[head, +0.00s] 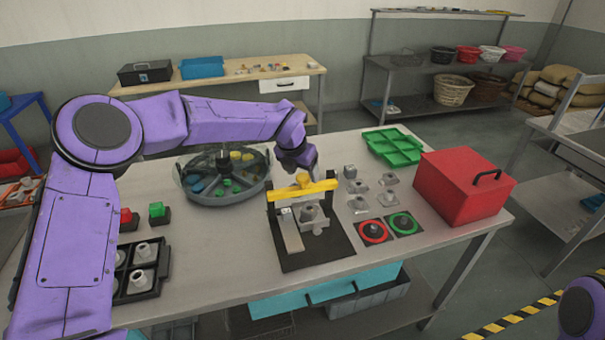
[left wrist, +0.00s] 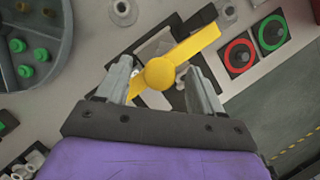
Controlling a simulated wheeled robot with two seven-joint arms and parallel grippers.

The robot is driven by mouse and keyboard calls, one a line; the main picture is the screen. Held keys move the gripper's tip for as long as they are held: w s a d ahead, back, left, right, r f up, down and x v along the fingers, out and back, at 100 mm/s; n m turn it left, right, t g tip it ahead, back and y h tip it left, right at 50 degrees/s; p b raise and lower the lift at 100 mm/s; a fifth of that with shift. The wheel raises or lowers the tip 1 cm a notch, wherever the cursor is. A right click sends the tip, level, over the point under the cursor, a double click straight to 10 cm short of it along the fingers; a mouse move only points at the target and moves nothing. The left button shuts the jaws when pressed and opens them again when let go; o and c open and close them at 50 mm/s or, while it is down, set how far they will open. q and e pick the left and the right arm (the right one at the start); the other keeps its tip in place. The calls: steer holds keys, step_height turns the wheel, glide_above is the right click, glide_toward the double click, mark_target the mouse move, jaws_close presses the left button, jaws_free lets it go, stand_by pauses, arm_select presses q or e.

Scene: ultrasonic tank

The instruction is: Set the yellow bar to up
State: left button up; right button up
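The yellow bar (head: 318,188) lies roughly level across the fixture on a black base plate (head: 325,252). A round yellow knob (left wrist: 160,74) stands out from the bar's middle. Grey metal parts (head: 312,214) of the fixture sit below and in front of the bar. My left gripper (head: 305,168) is just above and behind the bar. In the left wrist view its two fingers (left wrist: 161,85) are apart, one on each side of the knob, with visible gaps. I cannot tell how near the fingertips are in height. My right gripper is out of view.
A round divided tray (head: 225,198) stands left of the fixture. Right of it are red (head: 373,231) and green (head: 404,223) ringed pads, several small metal parts, a green tray (head: 393,147) and a red box (head: 463,186). A black rack (head: 142,271) is at the front left.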

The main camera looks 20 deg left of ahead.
arm_select(q)
steer(key=shift+f, duration=0.2)
steer(key=shift+s+r, duration=0.1)
steer(key=shift+r, duration=0.2)
steer(key=b+v, duration=0.3)
steer(key=v, duration=0.7)
